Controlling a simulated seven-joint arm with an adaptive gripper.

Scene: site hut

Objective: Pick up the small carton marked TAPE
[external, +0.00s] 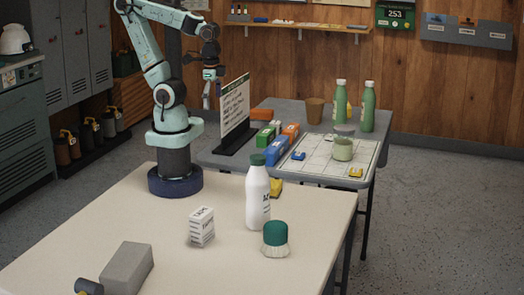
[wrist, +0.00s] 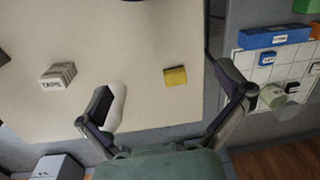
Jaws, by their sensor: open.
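The small white carton marked TAPE (external: 202,227) stands on the cream table, left of the white bottle. In the wrist view the carton (wrist: 58,76) lies at the left, outside the span of my fingers, with its lettering readable. My gripper (external: 212,91) is raised well above the table, beyond the carton in the external view. In the wrist view my gripper (wrist: 164,79) has its fingers spread wide, with nothing held between them.
A white bottle with a green cap (external: 258,196), a green-topped brush (external: 276,240) and a grey block (external: 126,268) stand on the cream table (external: 130,200). A grey table (external: 225,155) behind holds boxes, a sign and bottles.

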